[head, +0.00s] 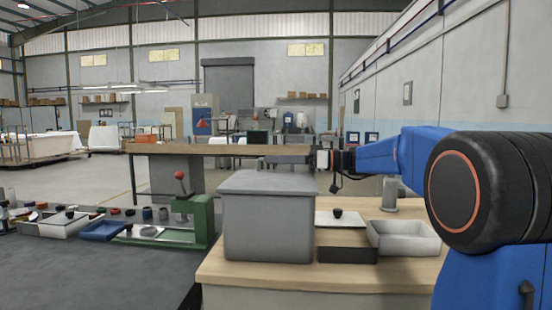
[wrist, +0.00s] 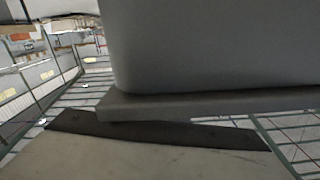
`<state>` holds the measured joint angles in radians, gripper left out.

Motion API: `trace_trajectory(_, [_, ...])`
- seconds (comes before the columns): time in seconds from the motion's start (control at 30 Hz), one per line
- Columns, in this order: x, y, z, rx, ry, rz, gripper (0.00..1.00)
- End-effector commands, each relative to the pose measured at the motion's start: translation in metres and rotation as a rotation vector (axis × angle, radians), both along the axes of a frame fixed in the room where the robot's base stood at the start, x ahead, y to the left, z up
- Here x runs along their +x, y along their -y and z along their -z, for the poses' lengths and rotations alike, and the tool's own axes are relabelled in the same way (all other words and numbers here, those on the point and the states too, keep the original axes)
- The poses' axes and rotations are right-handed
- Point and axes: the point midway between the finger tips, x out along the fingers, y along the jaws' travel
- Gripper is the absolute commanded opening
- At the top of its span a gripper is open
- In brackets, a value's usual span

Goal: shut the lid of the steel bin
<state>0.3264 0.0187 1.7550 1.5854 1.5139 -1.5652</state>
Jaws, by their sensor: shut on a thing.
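The steel bin (head: 268,228) is a grey box on the near left part of the wooden bench. Its grey lid (head: 270,182) lies across the top and looks level; I cannot tell whether a thin gap remains. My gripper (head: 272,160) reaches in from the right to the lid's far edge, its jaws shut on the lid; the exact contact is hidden. In the wrist view the bin's grey wall (wrist: 210,45) and projecting lid rim (wrist: 210,103) fill the upper right, close to the camera.
A white tray (head: 405,240), a pale plate with a black knob (head: 339,219) and a dark low box (head: 346,254) stand right of the bin. A green press (head: 195,220) stands left. A long brown bench (head: 215,149) is behind.

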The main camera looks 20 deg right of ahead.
Motion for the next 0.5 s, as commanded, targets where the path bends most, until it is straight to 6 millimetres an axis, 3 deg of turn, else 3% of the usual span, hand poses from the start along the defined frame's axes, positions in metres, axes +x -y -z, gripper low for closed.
trace_trajectory(0.03, [-0.0008, -0.0003, 0.0043, -0.003, -0.008, -0.003, 0.16])
trace_trajectory(0.1, [-0.0006, -0.0003, 0.0042, -0.003, -0.008, -0.003, 0.28])
trace_trajectory(0.5, [-0.0021, 0.0055, 0.0029, -0.003, -0.004, -0.001, 0.28])
